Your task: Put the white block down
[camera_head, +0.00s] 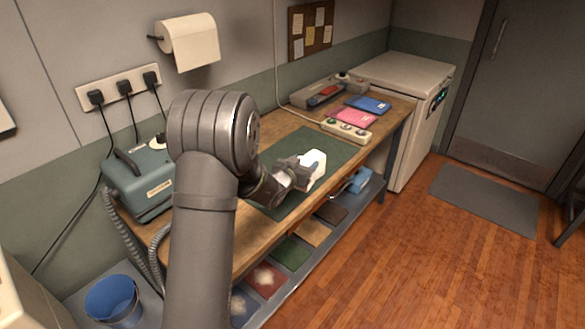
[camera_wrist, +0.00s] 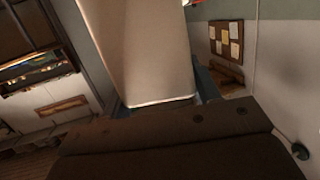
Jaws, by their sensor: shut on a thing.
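My gripper (camera_head: 297,175) is shut on the white block (camera_head: 314,163) and holds it over the dark green mat (camera_head: 333,151) on the wooden workbench (camera_head: 268,152). I cannot tell how far the block is above the mat. In the wrist view the white block (camera_wrist: 145,50) is large and tilted, rising from between the jaws. The gripper's fingertips are mostly hidden behind the block there.
A teal machine (camera_head: 143,178) with hoses stands at the bench's near left end. Bare mat shows around the block.

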